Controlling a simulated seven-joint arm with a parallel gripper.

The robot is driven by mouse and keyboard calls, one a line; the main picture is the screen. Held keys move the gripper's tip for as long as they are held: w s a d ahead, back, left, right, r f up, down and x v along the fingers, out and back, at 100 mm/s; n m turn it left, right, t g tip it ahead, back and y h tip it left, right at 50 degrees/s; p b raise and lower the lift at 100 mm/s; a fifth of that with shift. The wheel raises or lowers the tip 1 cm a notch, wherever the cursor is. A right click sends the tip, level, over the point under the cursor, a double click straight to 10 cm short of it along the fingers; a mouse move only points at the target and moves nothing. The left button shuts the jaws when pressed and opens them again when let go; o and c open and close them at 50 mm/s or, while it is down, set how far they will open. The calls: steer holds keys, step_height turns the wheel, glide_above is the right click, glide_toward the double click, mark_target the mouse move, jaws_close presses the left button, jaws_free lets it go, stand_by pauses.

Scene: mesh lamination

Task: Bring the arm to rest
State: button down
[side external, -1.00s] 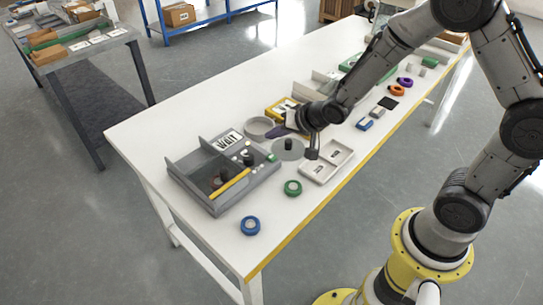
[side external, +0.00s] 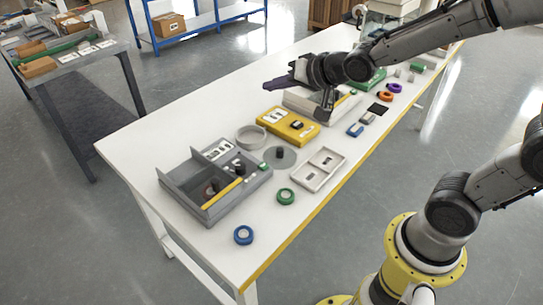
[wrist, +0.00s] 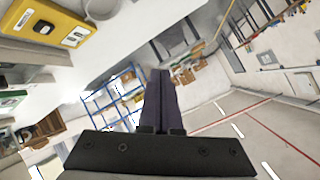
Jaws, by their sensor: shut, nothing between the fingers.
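My gripper (side external: 268,85) is raised above the white table (side external: 150,130) in the side view, with its purple fingers pointing left. The fingers are together with nothing between them. In the wrist view the closed fingers (wrist: 160,75) point out over the room, past the table. The gripper touches nothing that I can see. It hangs above and behind the yellow box (side external: 285,122), which also shows upper left in the wrist view (wrist: 45,25).
On the table are a grey divided tray (side external: 205,212), a round grey dish (side external: 250,134), a disc with a black knob (side external: 279,158), a light two-pocket tray (side external: 320,168), and green (side external: 286,195) and blue (side external: 243,235) tape rolls. The table's left end is clear.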

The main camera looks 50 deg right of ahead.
steer(key=s+d+r+n+g, duration=0.1)
steer(key=s+r+n, duration=0.35)
steer(key=s, duration=0.95)
steer(key=s+f+n+g, duration=0.3)
steer(key=s+f+g, duration=0.2)
steer(key=s, duration=0.6)
steer(key=shift+s+a, duration=0.2)
steer(key=shift+s, duration=0.2)
steer(key=shift+r, duration=0.1)
